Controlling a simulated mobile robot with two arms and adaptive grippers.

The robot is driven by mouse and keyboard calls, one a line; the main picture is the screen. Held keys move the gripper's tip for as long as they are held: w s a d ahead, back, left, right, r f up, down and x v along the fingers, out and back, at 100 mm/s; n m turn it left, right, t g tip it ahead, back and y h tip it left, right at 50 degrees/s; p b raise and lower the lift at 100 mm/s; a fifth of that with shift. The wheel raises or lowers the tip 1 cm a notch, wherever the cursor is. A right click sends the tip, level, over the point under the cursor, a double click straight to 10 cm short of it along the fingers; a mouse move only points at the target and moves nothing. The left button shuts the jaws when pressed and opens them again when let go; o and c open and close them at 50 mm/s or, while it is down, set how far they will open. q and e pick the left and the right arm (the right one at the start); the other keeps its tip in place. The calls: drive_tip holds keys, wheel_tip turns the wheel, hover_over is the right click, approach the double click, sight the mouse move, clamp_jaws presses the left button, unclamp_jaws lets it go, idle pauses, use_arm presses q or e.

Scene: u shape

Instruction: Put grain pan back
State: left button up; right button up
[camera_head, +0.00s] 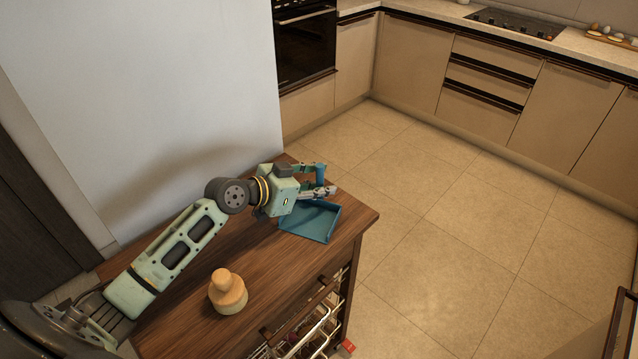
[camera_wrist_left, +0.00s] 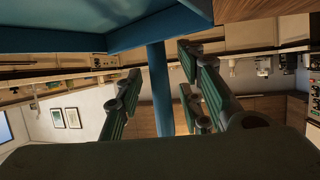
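The blue grain pan (camera_head: 312,222) lies on the wooden cabinet top near its far right corner, partly hidden by my left gripper. My left gripper (camera_head: 322,182) is at the handle. In the left wrist view, the pan's blue body (camera_wrist_left: 110,38) fills the top and the handle (camera_wrist_left: 159,90) runs down between the fingers of my left gripper (camera_wrist_left: 162,92). The fingers are spread, with gaps visible on both sides of the handle. My right gripper is not in view.
A wooden knobbed object (camera_head: 228,292) stands on the cabinet top (camera_head: 190,325) near the arm. A white wall (camera_head: 150,90) rises behind the arm. An open rack (camera_head: 310,325) shows in the cabinet's side.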

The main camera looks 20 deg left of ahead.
use_arm(q)
drive_tip(key=shift+r, duration=0.15)
drive_tip(key=shift+s+a, duration=0.2)
drive_tip(key=shift+s, duration=0.05)
drive_tip(key=shift+b+v, duration=1)
drive_tip(key=shift+v, duration=4.7)
drive_tip(key=shift+d+r, duration=0.1)
drive_tip(key=shift+r, duration=0.05)
